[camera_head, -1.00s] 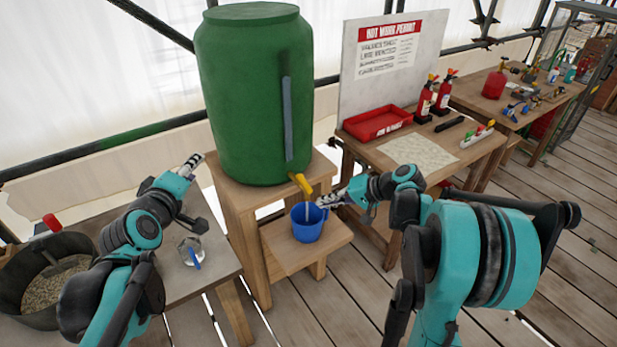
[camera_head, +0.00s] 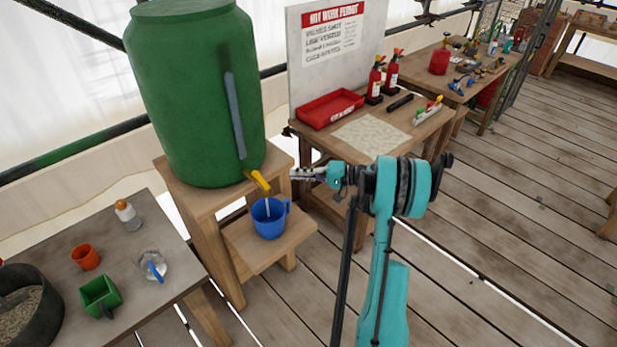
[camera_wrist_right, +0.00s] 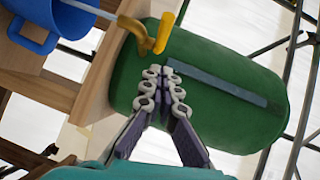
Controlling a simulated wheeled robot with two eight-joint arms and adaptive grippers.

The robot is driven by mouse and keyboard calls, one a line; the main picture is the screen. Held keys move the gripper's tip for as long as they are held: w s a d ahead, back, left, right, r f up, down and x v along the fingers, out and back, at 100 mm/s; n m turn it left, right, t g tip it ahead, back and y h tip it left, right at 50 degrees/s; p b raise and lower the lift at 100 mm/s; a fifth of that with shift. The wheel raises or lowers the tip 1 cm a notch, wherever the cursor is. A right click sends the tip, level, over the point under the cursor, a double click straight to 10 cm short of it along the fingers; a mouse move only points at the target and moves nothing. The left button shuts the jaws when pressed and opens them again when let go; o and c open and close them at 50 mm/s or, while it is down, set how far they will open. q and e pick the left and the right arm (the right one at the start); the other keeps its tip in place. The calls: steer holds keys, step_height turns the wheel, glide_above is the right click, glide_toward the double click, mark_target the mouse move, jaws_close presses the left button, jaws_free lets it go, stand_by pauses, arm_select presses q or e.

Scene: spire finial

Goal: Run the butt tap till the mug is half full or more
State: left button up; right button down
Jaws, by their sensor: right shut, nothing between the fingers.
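The green butt (camera_head: 195,95) stands on a wooden stand with a yellow tap (camera_head: 257,181) low on its front. A thin pale stream runs from the tap into the blue mug (camera_head: 270,222) upright on the lower shelf. The water level inside cannot be made out. My right gripper (camera_head: 292,173) is shut and empty, just right of the tap and apart from it. In the right wrist view its fingertips (camera_wrist_right: 162,84) are together below the tap (camera_wrist_right: 157,38), with the mug (camera_wrist_right: 35,25) at the upper left. My left gripper is out of view.
The left table (camera_head: 150,215) holds a clear jug (camera_head: 152,266), an orange cup (camera_head: 86,257), a green scoop (camera_head: 100,296) and a bottle (camera_head: 127,215). The right bench has a red tray (camera_head: 330,109) and fire extinguishers (camera_head: 375,80).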

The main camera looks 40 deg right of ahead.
mark_target(261, 180)
steer(key=w+a+f+b, duration=0.1)
steer(key=w+a, duration=0.2)
steer(key=a, duration=0.3)
steer(key=shift+b, duration=0.35)
steer(key=shift+a+f, duration=0.1)
